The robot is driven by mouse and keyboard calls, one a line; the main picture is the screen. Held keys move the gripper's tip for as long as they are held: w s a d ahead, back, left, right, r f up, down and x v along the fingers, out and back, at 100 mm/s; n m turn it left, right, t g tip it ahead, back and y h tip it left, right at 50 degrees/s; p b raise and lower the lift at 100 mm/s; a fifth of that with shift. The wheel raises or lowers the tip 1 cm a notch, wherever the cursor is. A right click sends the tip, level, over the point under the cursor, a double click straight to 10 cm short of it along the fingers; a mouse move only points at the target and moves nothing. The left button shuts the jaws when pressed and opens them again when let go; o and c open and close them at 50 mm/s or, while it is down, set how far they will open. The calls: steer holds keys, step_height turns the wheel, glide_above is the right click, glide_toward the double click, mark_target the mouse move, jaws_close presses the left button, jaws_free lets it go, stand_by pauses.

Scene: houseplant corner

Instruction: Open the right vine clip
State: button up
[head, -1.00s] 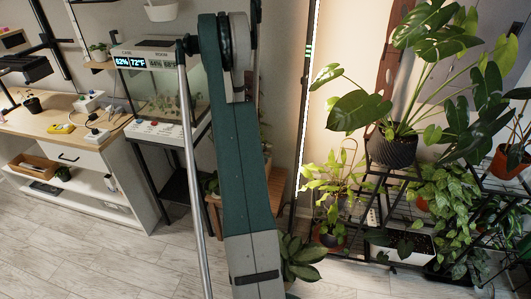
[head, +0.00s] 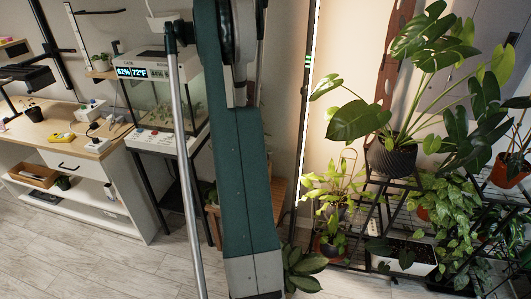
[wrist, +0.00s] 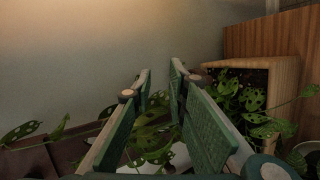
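I cannot make out the right vine clip in either view. In the wrist view my gripper (wrist: 161,76) is open, its two green-padded fingers apart with nothing visible between the tips. The tips point toward a plain grey wall (wrist: 120,45). Vine leaves with holes (wrist: 155,140) show below and between the fingers, partly covered by them. A wooden planter box (wrist: 285,75) with more of these leaves (wrist: 252,98) stands to the right of the fingers. In the head view my arm fills the middle, and the gripper does not show.
A wooden panel (wrist: 270,38) stands behind the planter box. In the head view a glass tank (head: 170,95) and a desk (head: 60,122) are at left. A plant shelf with a dark pot (head: 390,158) is at right. Floor (head: 90,250) is clear at front left.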

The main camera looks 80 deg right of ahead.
steer(key=shift+r, duration=0.55)
steer(key=shift+w, duration=0.1)
jaws_close()
steer(key=w+a+f+n+g+y+p, duration=0.1)
steer(key=w+a+n+y+p, duration=0.1)
steer(key=w+a+n, duration=0.2)
steer(key=w+a+f+n+g+y+p, duration=0.1)
steer(key=w+a+n+g+y+p, duration=0.1)
steer(key=w+a+n, duration=0.3)
steer(key=w+n+y, duration=0.1)
steer(key=w+n, duration=0.2)
steer(key=w, duration=0.1)
steer(key=shift+w+f, duration=0.2)
steer(key=shift+f, duration=0.15)
